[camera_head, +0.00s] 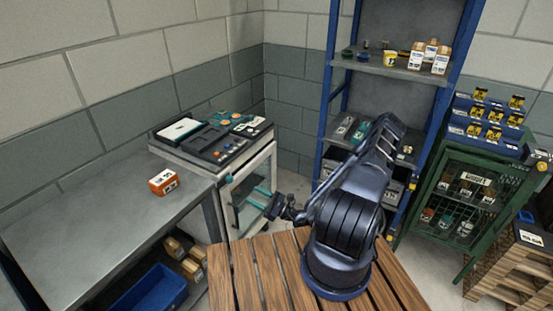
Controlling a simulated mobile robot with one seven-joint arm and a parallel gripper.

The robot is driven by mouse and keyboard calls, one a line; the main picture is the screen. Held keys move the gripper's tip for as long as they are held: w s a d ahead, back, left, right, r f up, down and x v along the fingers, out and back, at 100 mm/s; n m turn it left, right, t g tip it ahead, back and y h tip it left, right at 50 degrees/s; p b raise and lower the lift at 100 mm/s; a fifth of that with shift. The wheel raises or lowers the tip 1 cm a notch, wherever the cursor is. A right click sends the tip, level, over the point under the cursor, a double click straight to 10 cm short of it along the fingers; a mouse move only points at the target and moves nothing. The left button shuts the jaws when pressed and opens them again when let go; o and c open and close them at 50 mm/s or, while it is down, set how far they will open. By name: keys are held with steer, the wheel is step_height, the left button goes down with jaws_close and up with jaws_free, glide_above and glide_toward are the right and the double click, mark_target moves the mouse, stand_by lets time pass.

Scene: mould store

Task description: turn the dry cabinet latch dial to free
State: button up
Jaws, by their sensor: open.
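A pale cabinet (262,164) with a glazed front stands in the corner, at the end of the metal bench. A green cabinet (448,153) with a see-through door stands at the right and holds several small packs. I cannot tell for certain which is the dry cabinet, and I cannot make out a latch dial or its setting. My gripper (275,207) is small and dark in this view. It is open and appears empty, in front of the pale cabinet's lower part. I cannot tell whether it touches the cabinet.
A metal bench (95,235) at the left bears an orange box (163,181); a blue bin (155,290) is below. Dark trays (215,140) top the pale cabinet. A blue shelf rack (334,60) stands behind my arm. A slatted wooden surface (262,275) is in front.

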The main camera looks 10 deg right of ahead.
steer(key=s+d+r+n+g+h, duration=0.2)
steer(key=r+n+g, duration=0.3)
steer(key=r, duration=0.3)
steer(key=s+d+r+n+g+h, duration=0.2)
steer(key=r+n+g+h, duration=0.3)
steer(key=r+n, duration=0.3)
steer(key=s+d+r+n+g+h, duration=0.2)
steer(key=s+r+n+g+h, duration=0.2)
steer(key=r+n+g, duration=0.3)
steer(key=shift+r, duration=0.45)
stand_by(2.2)
steer(key=shift+h, duration=0.3)
step_height(320, 180, down, 6)
steer(key=w+a+m+y, duration=0.1)
steer(key=w+y, duration=0.1)
steer(key=y, duration=0.2)
steer(key=shift+a+f+m+g, duration=0.25)
steer(key=shift+m+g, duration=0.15)
stand_by(0.6)
steer(key=shift+w, duration=0.1)
stand_by(0.4)
